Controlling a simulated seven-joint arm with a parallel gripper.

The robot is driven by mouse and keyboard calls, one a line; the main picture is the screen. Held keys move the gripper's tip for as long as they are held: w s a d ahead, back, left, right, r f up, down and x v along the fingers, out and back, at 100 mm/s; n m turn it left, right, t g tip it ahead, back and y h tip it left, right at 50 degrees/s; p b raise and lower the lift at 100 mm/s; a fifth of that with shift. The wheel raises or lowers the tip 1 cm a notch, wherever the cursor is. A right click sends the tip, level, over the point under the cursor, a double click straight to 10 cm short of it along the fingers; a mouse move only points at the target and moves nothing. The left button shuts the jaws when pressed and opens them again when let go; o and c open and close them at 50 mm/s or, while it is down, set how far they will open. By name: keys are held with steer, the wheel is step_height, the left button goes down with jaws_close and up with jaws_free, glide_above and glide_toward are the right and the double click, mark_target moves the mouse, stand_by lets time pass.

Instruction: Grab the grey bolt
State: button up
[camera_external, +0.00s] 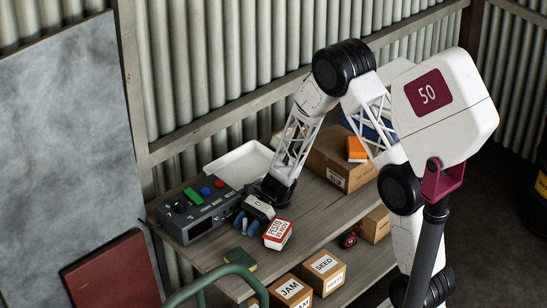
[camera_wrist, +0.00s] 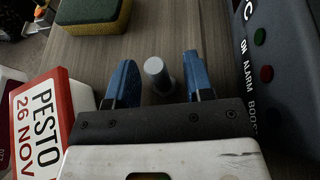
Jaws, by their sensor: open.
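The grey bolt (camera_wrist: 158,76) stands on the wooden shelf in the wrist view, its round head towards the camera. My gripper (camera_wrist: 157,75) is open, with one blue finger on each side of the bolt and a visible gap to both. In the external view my gripper (camera_external: 246,224) is low over the shelf, between the control box and the red and white pesto box. I cannot clearly make out the bolt in the external view.
The dark control box (camera_external: 200,208) with coloured buttons is close beside my gripper. The pesto box (camera_external: 278,234) is on its other side. A green and yellow sponge (camera_external: 240,259) lies near the shelf's front edge. A white tray (camera_external: 240,165) is behind.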

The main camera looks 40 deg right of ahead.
mark_target(245, 219)
steer(key=shift+c, duration=0.3)
jaws_close()
stand_by(0.4)
steer(key=shift+r, duration=0.15)
steer(key=shift+r, duration=4.85)
